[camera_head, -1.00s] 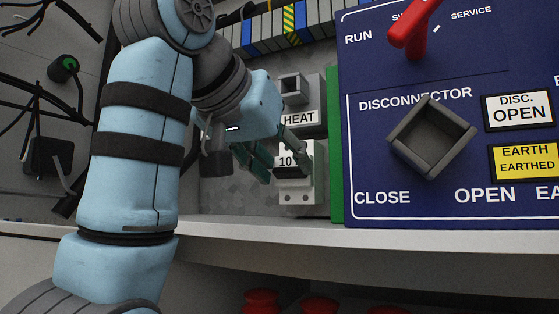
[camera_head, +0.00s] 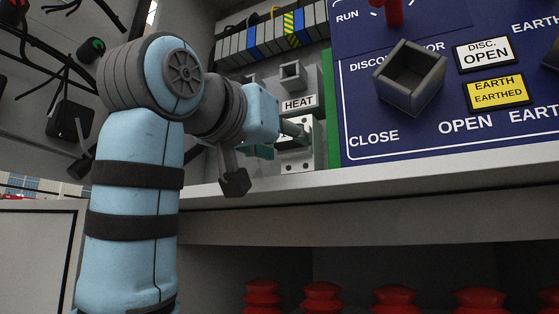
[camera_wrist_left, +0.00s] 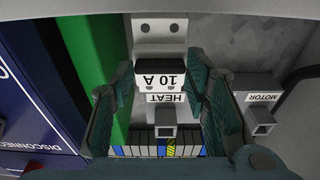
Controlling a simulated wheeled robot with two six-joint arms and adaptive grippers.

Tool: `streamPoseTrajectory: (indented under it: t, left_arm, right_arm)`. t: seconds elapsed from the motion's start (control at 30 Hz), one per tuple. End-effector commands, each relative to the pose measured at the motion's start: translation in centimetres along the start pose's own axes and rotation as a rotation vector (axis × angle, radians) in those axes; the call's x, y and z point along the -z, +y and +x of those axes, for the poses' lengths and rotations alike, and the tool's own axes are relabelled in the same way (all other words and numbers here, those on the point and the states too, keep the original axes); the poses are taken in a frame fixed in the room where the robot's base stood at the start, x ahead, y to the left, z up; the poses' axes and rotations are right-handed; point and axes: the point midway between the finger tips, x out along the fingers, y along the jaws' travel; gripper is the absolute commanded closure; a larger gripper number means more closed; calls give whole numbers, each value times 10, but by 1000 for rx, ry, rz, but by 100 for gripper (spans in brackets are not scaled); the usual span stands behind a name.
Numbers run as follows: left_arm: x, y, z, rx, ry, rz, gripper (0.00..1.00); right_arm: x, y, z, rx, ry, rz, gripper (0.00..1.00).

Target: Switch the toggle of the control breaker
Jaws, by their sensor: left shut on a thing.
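The 10 A breaker (camera_head: 296,160) is a pale block at the right of the open compartment, below the HEAT label (camera_head: 299,102). The exact contact, and whether the toggle is up or down, cannot be told. No label reading "control" shows. My right gripper is out of view.
A grey square knob (camera_head: 291,75) sits above HEAT; another stands by a MOTOR label (camera_wrist_left: 263,98). A green panel edge (camera_head: 333,112) and the blue panel (camera_head: 375,125) are close on the right. A grey ledge (camera_head: 260,190) runs below. Terminal blocks (camera_head: 270,38) line the back.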

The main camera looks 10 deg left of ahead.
Motion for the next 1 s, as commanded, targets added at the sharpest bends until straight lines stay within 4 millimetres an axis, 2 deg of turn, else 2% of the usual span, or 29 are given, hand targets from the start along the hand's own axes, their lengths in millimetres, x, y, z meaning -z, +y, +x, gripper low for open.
streamPoseTrajectory:
  t: [0.03, 0.2, 0.7, 0.73, 0.8, 0.83, 1.0]
  left_arm:
    - [-5, 0, -1, 0, 24, 1, 86]
    - [-5, 0, 0, 0, 80, 1, 86]
    - [-2, 0, 0, 0, 108, 0, 85]
    - [-2, 0, 0, 0, 108, 0, 54]
    - [-2, 0, 0, 0, 107, 0, 43]
    - [-2, 0, 0, 0, 106, 0, 38]
    - [-3, 0, 0, 0, 104, 0, 38]
  right_arm:
    - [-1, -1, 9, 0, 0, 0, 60]
    - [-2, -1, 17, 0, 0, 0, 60]
    - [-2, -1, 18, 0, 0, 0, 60]
    - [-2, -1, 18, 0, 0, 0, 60]
    - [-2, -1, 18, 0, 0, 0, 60]
    - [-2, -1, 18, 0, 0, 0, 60]
    - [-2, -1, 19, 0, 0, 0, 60]
